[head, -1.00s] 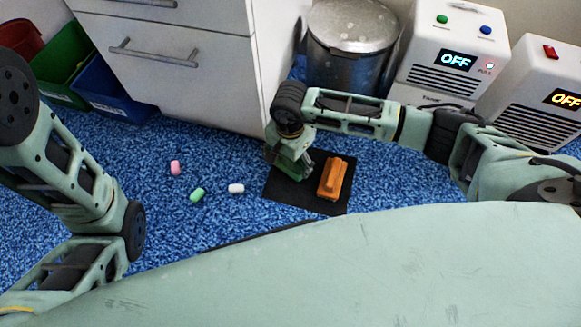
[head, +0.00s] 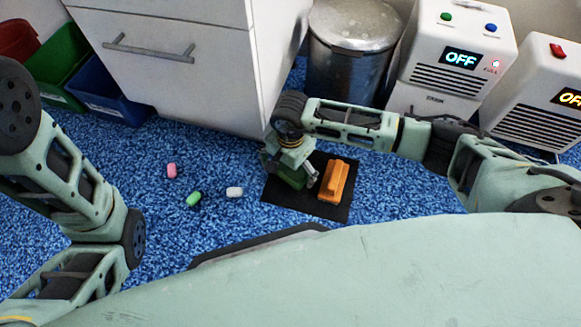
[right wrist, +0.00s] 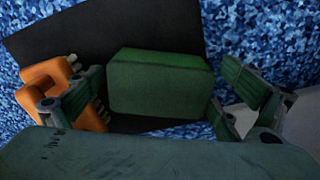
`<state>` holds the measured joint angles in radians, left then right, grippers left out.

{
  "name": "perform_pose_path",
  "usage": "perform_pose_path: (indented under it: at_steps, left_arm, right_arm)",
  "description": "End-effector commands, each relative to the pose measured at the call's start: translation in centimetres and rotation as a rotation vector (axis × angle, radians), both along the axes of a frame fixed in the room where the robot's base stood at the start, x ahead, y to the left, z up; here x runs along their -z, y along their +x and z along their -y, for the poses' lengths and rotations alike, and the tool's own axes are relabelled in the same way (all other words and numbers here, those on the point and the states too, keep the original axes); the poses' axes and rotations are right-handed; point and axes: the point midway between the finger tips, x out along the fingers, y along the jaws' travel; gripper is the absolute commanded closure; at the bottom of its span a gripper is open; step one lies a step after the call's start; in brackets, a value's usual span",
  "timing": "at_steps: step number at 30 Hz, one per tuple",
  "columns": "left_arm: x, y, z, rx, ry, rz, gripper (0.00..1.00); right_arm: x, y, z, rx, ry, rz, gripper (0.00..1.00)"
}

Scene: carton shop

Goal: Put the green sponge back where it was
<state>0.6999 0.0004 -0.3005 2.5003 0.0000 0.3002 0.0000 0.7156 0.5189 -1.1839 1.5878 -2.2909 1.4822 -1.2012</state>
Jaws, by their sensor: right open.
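The green sponge (right wrist: 160,82) lies flat on the black mat in the right wrist view, between the open fingers of my right gripper (right wrist: 165,88). There is a gap on both sides of it. In the head view the sponge (head: 289,181) shows partly below my right gripper (head: 291,170), which hides the rest. It lies on the left part of the black mat (head: 322,210), left of an orange block-like object (head: 334,181). My left arm shows at the left, but its gripper is out of view.
Pink (head: 171,170), green (head: 194,199) and white (head: 234,192) small pieces lie on the blue carpet left of the mat. A white drawer cabinet (head: 190,75), metal bin (head: 348,60) and white machines (head: 455,75) stand behind. Coloured bins (head: 105,95) are at the far left.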

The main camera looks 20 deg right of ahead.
Motion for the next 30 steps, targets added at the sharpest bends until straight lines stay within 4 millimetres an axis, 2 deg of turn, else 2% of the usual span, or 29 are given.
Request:
perform_pose_path:
  at_steps: [8,14,20,30]
  left_arm:
    - [-0.1,0.0,0.0,-0.001,0.0,0.0,1.0]
    - [-1.3,0.0,0.0,-0.001,0.0,0.0,1.0]
    - [-3.9,0.0,0.0,-0.001,0.0,0.0,1.0]
    - [-8.5,-0.1,0.0,-0.001,0.0,0.003,1.0]
  right_arm:
    - [-0.2,0.0,0.0,0.0,0.0,0.0,0.04]
    - [-1.7,0.0,0.0,0.0,0.0,0.001,0.04]
    - [-4.8,0.1,0.1,0.001,0.0,0.001,0.04]
    - [-11.3,0.1,0.0,-0.001,0.0,0.002,0.04]
